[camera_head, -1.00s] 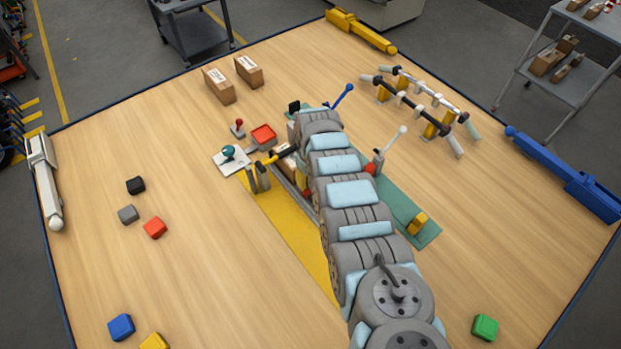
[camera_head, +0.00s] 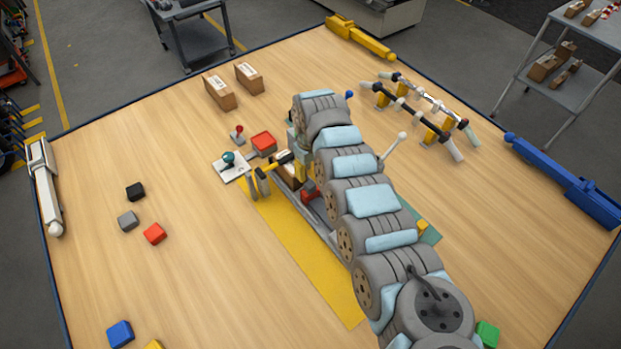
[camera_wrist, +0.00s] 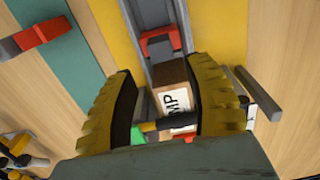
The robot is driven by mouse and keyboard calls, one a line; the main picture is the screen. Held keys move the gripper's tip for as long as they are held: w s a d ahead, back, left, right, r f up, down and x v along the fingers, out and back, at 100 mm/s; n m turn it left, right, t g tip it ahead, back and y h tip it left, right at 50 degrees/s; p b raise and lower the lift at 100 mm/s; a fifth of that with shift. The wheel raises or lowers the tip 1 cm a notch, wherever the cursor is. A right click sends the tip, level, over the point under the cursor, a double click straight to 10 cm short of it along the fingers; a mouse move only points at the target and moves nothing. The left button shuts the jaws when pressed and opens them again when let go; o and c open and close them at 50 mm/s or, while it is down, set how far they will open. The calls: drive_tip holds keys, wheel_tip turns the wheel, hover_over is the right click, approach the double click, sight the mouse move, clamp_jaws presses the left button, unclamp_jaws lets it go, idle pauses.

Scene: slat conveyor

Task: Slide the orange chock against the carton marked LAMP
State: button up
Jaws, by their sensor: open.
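The carton marked LAMP (camera_wrist: 174,98) lies on the grey conveyor track; only "MP" of its label shows in the wrist view. It is partly hidden in the head view (camera_head: 287,180). The orange chock (camera_wrist: 161,43), reddish-orange, sits on the track just past the carton's brown end; I cannot tell whether they touch. It also shows in the head view (camera_head: 310,191), beside my arm. My gripper (camera_wrist: 162,68) is open, with its yellow fingers on either side of the carton, holding nothing. In the head view my arm hides most of it.
A yellow-and-black bar (camera_head: 273,164) reaches over the track. A white plate with a teal knob (camera_head: 229,159) and a red block (camera_head: 264,142) stand left of the track. Two other cartons (camera_head: 219,93) are behind. Bare wood lies left of the yellow strip (camera_head: 300,251).

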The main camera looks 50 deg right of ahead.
drive_tip(key=shift+r, duration=2.15)
